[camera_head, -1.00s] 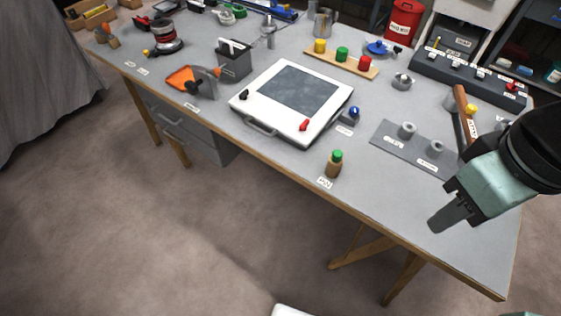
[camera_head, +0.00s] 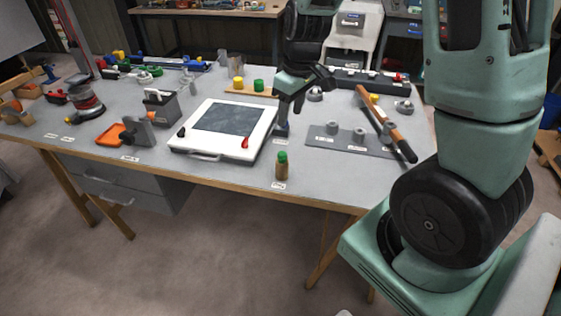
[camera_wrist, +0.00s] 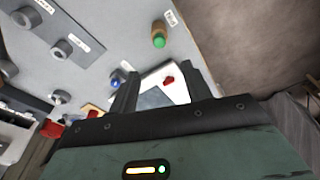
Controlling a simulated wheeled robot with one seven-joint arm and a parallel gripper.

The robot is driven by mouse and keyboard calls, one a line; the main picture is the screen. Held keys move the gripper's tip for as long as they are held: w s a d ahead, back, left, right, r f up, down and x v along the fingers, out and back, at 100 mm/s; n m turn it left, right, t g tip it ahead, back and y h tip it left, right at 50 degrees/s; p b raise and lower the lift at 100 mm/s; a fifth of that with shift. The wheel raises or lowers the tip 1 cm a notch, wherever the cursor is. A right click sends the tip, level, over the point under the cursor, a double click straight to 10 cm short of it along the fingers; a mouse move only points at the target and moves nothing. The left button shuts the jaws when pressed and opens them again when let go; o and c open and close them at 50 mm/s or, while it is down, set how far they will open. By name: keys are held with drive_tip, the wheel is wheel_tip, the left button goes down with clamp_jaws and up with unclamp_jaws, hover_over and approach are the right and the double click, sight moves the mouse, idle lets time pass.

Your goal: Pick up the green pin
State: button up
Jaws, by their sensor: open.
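A small wooden piece with a green top (camera_head: 282,164) stands upright near the table's front edge, beside a paper label. It also shows in the wrist view (camera_wrist: 159,36), beyond the fingertips. A green cylinder (camera_head: 258,85) stands beside a yellow one (camera_head: 238,83) on a wooden strip at the back. I cannot tell which of the two green things is the green pin. My gripper (camera_head: 298,104) is open and empty, above the table near the right side of the white panel. Its two fingers (camera_wrist: 160,72) are spread in the wrist view, with nothing between them touching.
A white panel (camera_head: 183,147) with a dark screen lies mid-table. A grey mat (camera_head: 315,141) with grey knobs and a wooden-handled tool (camera_head: 388,124) lie to the right. An orange tray (camera_head: 108,135) is on the left. Bare table surrounds the green-topped piece.

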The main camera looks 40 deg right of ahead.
hover_over(282, 153)
drive_tip(key=s, duration=0.1)
wheel_tip(282, 153, down, 9)
drive_tip(key=shift+s+d, duration=0.15)
drive_tip(key=shift+w+f+p, duration=0.2)
drive_tip(key=shift+f, duration=0.65)
drive_tip(key=shift+w+f+p, duration=0.15)
drive_tip(key=shift+f+p, duration=0.1)
drive_tip(key=shift+f, duration=0.55)
drive_tip(key=shift+w+f+p, duration=0.2)
drive_tip(key=shift+f, duration=0.65)
clamp_jaws()
